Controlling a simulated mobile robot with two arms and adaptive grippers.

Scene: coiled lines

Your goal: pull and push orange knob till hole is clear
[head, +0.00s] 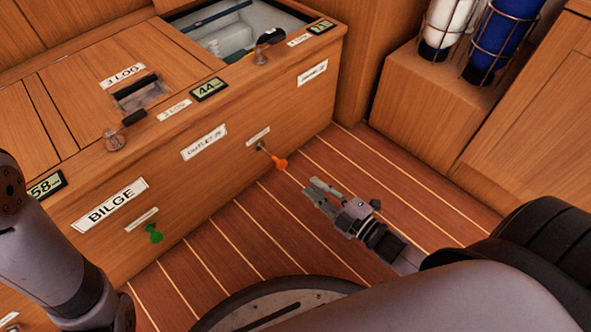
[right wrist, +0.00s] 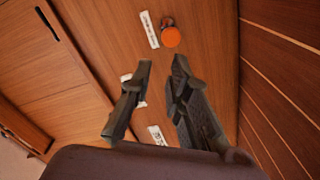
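The orange knob (head: 280,163) sticks out on a thin rod from the front face of the wooden locker, below a small white label. It also shows in the right wrist view (right wrist: 171,37), beyond my fingertips. My right gripper (head: 321,190) is open and empty, a short way to the right of the knob and apart from it. In the right wrist view the two fingers (right wrist: 160,68) are spread with a gap between them. The hole is not clearly visible. My left arm is at the left edge; its gripper is out of view.
A green knob (head: 154,234) sits lower left on the locker front, near the BILGE label (head: 110,203). The locker top (head: 70,85) has hatches and small displays. Caged bottles (head: 500,40) stand at the upper right. The striped floor (head: 400,190) is free around my right gripper.

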